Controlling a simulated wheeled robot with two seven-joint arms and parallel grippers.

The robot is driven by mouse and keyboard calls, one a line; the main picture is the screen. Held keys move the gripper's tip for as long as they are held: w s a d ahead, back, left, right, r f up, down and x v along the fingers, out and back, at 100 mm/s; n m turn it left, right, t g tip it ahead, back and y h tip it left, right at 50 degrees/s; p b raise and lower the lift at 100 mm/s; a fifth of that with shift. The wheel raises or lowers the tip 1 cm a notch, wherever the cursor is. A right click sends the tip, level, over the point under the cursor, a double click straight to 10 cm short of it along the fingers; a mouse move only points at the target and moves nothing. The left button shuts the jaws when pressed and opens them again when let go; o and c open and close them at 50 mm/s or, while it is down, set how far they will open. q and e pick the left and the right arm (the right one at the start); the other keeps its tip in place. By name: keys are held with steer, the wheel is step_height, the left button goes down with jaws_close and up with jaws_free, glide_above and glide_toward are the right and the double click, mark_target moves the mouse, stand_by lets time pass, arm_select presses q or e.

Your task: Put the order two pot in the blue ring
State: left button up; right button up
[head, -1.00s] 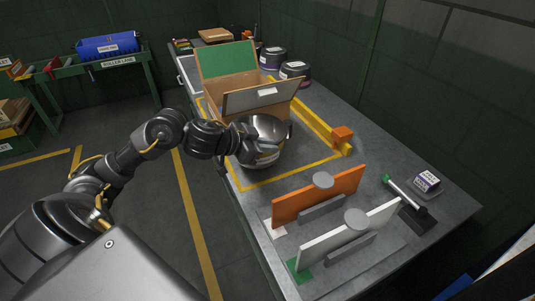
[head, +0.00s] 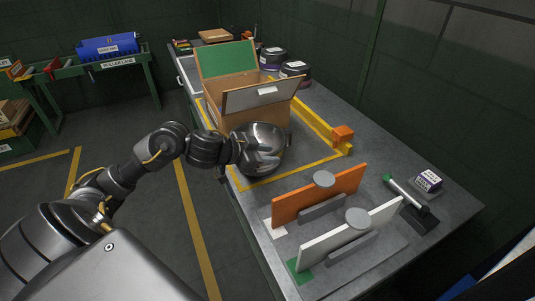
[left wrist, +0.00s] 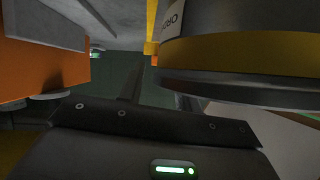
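A shiny dark grey round pot (head: 264,142) is at the end of my left arm, in front of the cardboard box. My left gripper (head: 234,152) is at its left side, mostly hidden, so its grip is unclear. In the left wrist view, a grey pot (left wrist: 245,22) with a yellow band, dark rim and partly cut-off white label is close at upper right. The gripper's dark body (left wrist: 150,130) fills the bottom; its fingers are not clear. I cannot make out a blue ring. My right gripper is not in view.
The open cardboard box (head: 228,108) stands behind the pot. An orange panel (head: 290,203) and a white panel (head: 315,255) stand upright in front, near grey discs. An orange block (head: 343,133) is on the yellow tape. Labelled cans (head: 295,70) stand at the back.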

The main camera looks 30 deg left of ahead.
arm_select(q)
steer(key=shift+r, duration=0.1)
steer(key=shift+o, duration=0.4)
steer(key=v, duration=1.2)
